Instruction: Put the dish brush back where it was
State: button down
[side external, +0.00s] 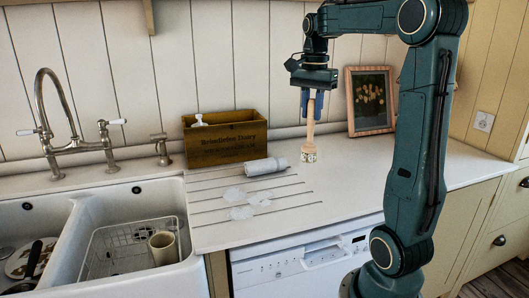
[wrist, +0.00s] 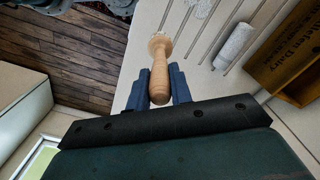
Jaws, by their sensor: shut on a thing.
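The dish brush (side external: 310,132) has a pale wooden handle and a round head with light bristles. It hangs upright, head down, over the right part of the white counter (side external: 350,175). My gripper (side external: 311,108) is shut on the upper end of its handle. In the wrist view the blue fingers of my gripper (wrist: 159,88) stand on either side of the handle of the brush (wrist: 160,75), and its head points away. I cannot tell for sure whether the bristles touch the counter.
A wooden dairy box (side external: 226,145) stands by the wall with a white bottle top showing. A white cylinder (side external: 265,166) lies before it. Wet patches (side external: 241,212) mark the grooved drainer. A framed picture (side external: 370,100) leans behind. A double sink (side external: 130,215) holds a rack and mug.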

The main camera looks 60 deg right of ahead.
aim_at(311, 121)
notch_tip(311, 121, down, 11)
dwell(0.3)
jog(key=shift+f, duration=2.25)
jog(key=c, duration=1.3)
grip_release()
jog(key=shift+o, duration=0.2)
notch_tip(311, 121, up, 12)
jog(key=shift+r, duration=0.15)
